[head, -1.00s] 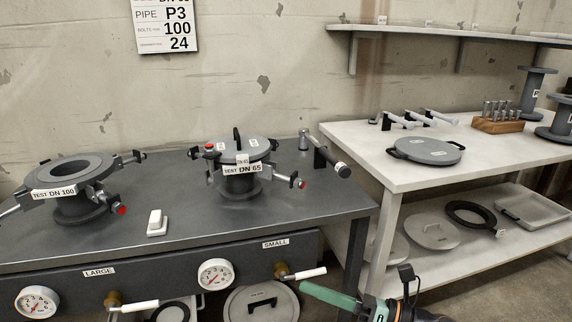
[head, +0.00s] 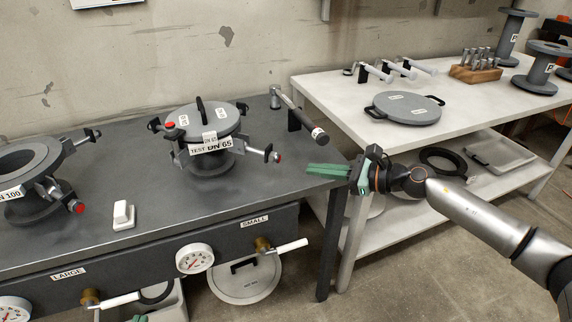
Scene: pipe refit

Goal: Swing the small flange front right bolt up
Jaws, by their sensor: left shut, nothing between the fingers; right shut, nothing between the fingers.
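The small flange (head: 209,158), labelled TEST DN 65, stands on the dark bench with a round grey lid (head: 203,118) on top. Its front right bolt (head: 258,152) sticks out to the right, about level, with a red mark at its outer end. My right gripper (head: 310,169) is shut and empty, level with that bolt and a short gap to its right, over the bench's right edge. Of my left gripper (head: 139,318) only a green tip shows at the bottom edge, below the bench front.
The large flange (head: 35,175) stands at left, with a white block (head: 123,215) between the flanges. A wrench-like tool on a stand (head: 298,118) is behind my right gripper. A gauge (head: 195,258) and valve handles line the bench front. The pale table (head: 330,95) is at right.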

